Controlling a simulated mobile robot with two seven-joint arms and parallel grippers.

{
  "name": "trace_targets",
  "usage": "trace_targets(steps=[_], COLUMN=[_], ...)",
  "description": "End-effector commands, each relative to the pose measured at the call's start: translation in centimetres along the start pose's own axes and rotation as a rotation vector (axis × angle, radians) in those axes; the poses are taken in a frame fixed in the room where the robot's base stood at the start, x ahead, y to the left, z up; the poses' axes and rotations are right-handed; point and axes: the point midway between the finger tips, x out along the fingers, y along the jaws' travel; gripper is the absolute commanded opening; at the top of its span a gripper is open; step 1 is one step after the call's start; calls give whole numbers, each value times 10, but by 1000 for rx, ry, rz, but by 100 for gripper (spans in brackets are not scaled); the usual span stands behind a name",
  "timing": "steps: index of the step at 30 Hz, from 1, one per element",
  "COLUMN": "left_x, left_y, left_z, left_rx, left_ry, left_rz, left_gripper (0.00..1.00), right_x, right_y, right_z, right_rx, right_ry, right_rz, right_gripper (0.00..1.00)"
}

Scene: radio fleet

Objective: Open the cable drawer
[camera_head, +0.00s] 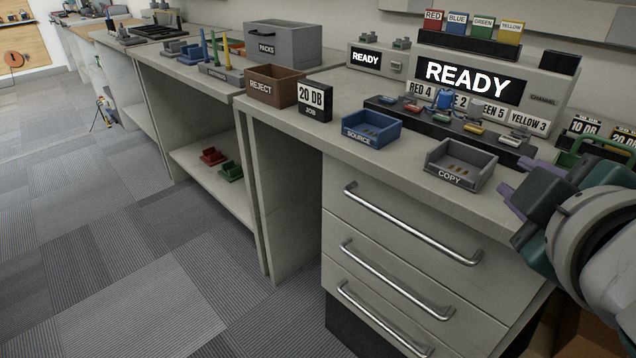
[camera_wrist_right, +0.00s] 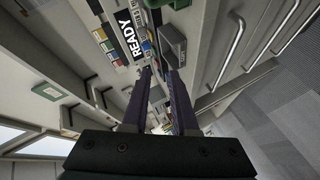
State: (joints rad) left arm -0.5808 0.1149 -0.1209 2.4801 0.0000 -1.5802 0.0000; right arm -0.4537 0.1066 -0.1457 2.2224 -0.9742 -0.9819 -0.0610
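A pale grey cabinet under the bench has three drawers, each with a long silver bar handle: a top drawer (camera_head: 400,265), a middle drawer (camera_head: 375,292) and a bottom drawer. All look shut. I see no label telling which is the cable drawer. The top handle (camera_head: 408,222) and middle handle (camera_head: 390,282) are clear in the head view; bar handles (camera_wrist_right: 231,52) also show at the right of the wrist view. My right gripper (camera_head: 522,185) is above the bench's right end, beside the copy tray and apart from the handles. Its purple fingers (camera_wrist_right: 160,72) are apart and empty. My left gripper is out of view.
On the bench stand a blue source tray (camera_head: 371,129), a grey copy tray (camera_head: 460,166), a brown reject bin (camera_head: 273,86) and a READY display (camera_head: 470,80) with several radios before it. Carpet floor (camera_head: 190,290) left of the drawers is clear.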

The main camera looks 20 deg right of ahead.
Motion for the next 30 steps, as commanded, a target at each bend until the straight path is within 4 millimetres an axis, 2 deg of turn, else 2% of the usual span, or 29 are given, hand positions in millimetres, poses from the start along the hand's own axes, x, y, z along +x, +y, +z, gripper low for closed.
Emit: trace_targets(steps=[1, 12, 17, 24, 27, 30], left_x=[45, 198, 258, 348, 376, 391], left_y=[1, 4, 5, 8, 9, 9], left_z=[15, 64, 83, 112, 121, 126], left_rx=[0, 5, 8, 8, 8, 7], left_ry=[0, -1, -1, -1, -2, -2], left_rz=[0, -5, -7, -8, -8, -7], left_gripper=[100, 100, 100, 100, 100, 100], right_x=[17, 72, 91, 118, 125, 129], right_y=[-37, -148, -196, -275, -299, -314], right_z=[15, 43, 52, 66, 69, 70], right_rx=[-24, -234, -325, -471, -524, -561], right_ry=[17, 151, 206, 287, 315, 334], right_rz=[26, 217, 285, 375, 406, 425], right_gripper=[27, 27, 27, 27, 27, 27])
